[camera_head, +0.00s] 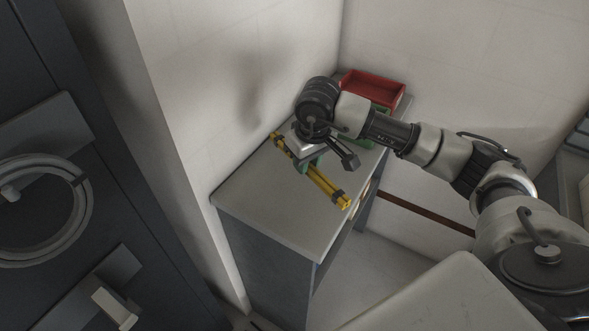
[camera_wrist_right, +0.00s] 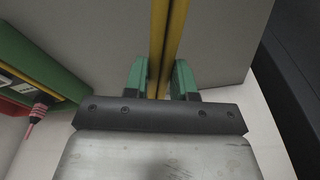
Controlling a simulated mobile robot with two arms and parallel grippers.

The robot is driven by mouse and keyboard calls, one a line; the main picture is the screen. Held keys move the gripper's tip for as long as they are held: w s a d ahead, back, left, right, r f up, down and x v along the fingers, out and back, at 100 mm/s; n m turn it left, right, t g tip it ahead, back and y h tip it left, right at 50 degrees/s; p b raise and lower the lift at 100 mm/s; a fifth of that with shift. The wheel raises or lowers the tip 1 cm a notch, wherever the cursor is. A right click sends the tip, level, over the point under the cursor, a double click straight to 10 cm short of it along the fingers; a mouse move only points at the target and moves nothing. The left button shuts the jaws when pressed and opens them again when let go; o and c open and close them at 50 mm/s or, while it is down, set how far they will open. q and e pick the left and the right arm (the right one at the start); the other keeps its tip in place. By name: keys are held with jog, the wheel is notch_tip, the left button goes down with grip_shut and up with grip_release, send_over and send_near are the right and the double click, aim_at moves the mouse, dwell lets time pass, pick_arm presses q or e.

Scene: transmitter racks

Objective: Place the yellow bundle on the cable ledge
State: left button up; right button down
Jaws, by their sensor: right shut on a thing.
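The yellow bundle (camera_head: 326,185) is a set of long yellow rods or cables with dark bands near its ends. It lies diagonally over the pale top of a grey cabinet (camera_head: 262,205). My right gripper (camera_head: 305,164) is shut on it near its middle, reaching down from above. In the right wrist view the bundle (camera_wrist_right: 167,45) runs between the green fingers of the gripper (camera_wrist_right: 160,80). I cannot tell whether the bundle touches the top or hangs just above it. I cannot tell which surface is the cable ledge. My left gripper is out of view.
A red tray (camera_head: 372,88) and a green item (camera_head: 378,112) stand at the cabinet's far end. White walls close in behind and left. A dark door with a round wheel (camera_head: 45,210) is at left. The cabinet's near top is bare.

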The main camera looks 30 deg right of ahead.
aim_at(293, 182)
jog(key=shift+w+a+f, duration=0.45)
jog(key=shift+w, duration=0.2)
jog(key=shift+w+a+f, duration=0.4)
jog(key=shift+w+f, duration=0.05)
jog(key=shift+w, duration=0.15)
notch_tip(293, 182, down, 3)
jog(key=shift+f+p, duration=0.1)
jog(key=shift+p, duration=0.65)
jog(key=shift+f, duration=0.45)
jog(key=shift+f, duration=0.1)
jog(key=c, duration=1.4)
grip_release()
jog(key=shift+f, duration=0.1)
jog(key=o, duration=0.5)
